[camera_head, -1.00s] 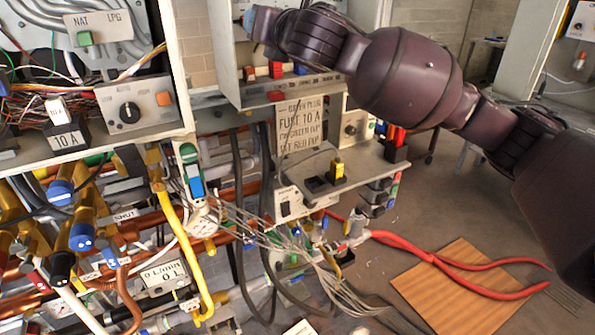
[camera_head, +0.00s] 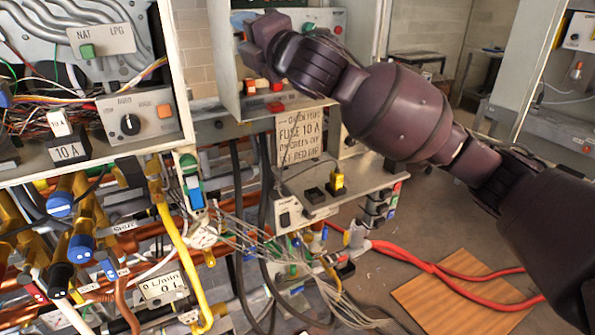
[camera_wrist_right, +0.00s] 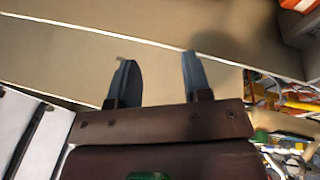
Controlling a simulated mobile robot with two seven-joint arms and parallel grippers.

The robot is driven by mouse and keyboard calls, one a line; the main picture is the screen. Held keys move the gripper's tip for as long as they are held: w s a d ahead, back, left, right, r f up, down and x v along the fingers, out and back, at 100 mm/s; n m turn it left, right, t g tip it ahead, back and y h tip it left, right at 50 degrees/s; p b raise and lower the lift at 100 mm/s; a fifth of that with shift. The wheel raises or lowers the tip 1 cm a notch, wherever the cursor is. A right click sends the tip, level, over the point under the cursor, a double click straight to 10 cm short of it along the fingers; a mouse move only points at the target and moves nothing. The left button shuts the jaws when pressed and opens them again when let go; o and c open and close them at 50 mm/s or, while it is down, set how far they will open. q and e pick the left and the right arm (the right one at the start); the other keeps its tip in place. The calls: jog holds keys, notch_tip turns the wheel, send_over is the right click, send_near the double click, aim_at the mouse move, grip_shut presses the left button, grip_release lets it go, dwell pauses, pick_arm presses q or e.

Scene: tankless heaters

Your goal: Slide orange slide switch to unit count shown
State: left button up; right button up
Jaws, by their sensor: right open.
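My right gripper (camera_wrist_right: 152,75) is open in the right wrist view, its two dark fingers apart with nothing between them. They point at a plain beige panel face. In the head view my right arm reaches in from the right, and its end is at the right cabinet (camera_head: 227,75), where the wrist hides much of the inside. Small orange and white blocks (camera_head: 262,83) show just below the wrist; I cannot tell whether one is the orange slide switch. An orange block (camera_wrist_right: 297,5) is cut off at the top right of the wrist view. My left gripper is not in view.
A paper note (camera_head: 300,137) reads "FUSE 10 A". Pipes and loose wires crowd below.

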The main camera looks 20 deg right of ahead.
jog(key=s+d+f+m+h, duration=0.1)
jog(key=d+f+m, duration=0.1)
jog(key=f+m, duration=0.3)
jog(key=s+d+f+m, duration=0.2)
jog(key=f+m, duration=0.4)
jog(key=f, duration=0.8)
jog(key=s+d+f+m+h, duration=0.1)
jog(key=s+d+f+m, duration=0.1)
jog(key=f+m, duration=0.4)
notch_tip(320, 180, down, 4)
jog(key=shift+d+r+h, duration=0.15)
jog(key=shift+d+h, duration=0.15)
jog(key=shift+d, duration=0.35)
jog(key=shift+s, duration=0.1)
